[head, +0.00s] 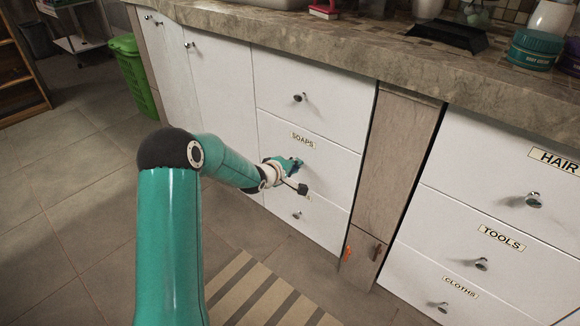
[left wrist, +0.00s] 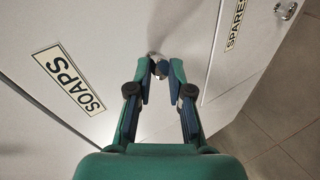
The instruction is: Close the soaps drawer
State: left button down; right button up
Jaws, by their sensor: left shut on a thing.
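The soaps drawer (head: 335,160) is the white middle front in the left stack, with a SOAPS label (head: 303,140). Its front looks about flush with the fronts above and below; no inside shows, and I cannot tell whether a small gap is left. My left gripper (head: 296,165) is at this front, below the label. In the left wrist view the fingers (left wrist: 157,72) are shut on the metal drawer knob (left wrist: 154,56), which is partly hidden between the tips. The SOAPS label (left wrist: 69,78) lies left of them. My right gripper is not in view.
The drawer above (head: 315,90) and the one below (head: 310,222) look shut. A wooden panel (head: 397,160) separates them from the HAIR, TOOLS (head: 495,240) and CLOTHS drawers. A stone worktop (head: 350,45) overhangs. A striped mat (head: 270,295) and open tiled floor lie in front.

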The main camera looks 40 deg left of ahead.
pick_arm(q)
jog(key=c, duration=1.1)
grip_release()
jog(key=shift+w, duration=0.25)
jog(key=shift+o, duration=0.2)
jog(key=shift+s, duration=0.1)
jog(key=v, duration=1.2)
jog(key=shift+f, duration=0.1)
